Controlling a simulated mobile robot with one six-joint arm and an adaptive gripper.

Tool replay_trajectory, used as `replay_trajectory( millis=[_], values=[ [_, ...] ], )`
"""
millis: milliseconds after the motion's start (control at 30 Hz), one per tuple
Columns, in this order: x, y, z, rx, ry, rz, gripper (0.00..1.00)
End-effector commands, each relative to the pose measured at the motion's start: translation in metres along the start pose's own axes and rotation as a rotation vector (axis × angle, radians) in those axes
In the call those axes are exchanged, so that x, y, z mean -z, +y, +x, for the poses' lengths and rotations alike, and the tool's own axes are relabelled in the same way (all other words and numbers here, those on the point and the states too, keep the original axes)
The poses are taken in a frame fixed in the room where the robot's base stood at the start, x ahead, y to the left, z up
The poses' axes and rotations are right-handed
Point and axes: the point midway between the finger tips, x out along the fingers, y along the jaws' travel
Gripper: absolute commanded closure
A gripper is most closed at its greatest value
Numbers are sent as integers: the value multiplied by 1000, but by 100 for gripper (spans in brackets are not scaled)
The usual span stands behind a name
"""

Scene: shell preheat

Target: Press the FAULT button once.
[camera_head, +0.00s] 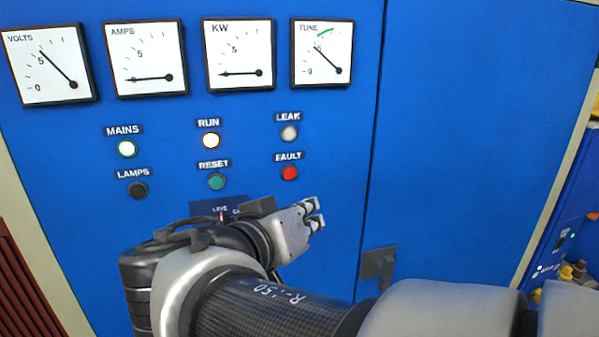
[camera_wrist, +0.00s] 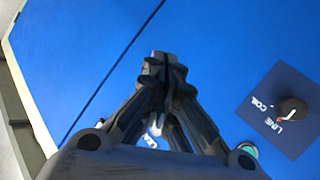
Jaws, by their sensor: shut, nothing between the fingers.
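The FAULT button (camera_head: 289,173) is a red round button under its black FAULT label, in the lower row of the blue panel, at the right end. My gripper (camera_head: 316,214) is shut and empty. In the head view it shows below and a little right of the FAULT button, which stays in plain sight. In the wrist view my gripper (camera_wrist: 164,70) has its fingers together over bare blue panel. The red button is not visible in that view.
The teal RESET button (camera_head: 216,181) sits left of FAULT, the LEAK lamp (camera_head: 289,133) above it. A selector knob (camera_wrist: 292,108) on a dark plate is right in the wrist view. A door handle (camera_head: 378,266) stands out at lower right. Gauges line the top.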

Motion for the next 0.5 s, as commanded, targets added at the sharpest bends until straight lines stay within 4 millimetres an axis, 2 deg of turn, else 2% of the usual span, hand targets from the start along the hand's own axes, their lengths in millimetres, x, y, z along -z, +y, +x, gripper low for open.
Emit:
replay_trajectory(
  millis=[167, 500],
  values=[
    [7, -4, 6, -2, -1, -2, 100],
    [31, -27, 39, -3, -2, -3, 100]
  ],
)
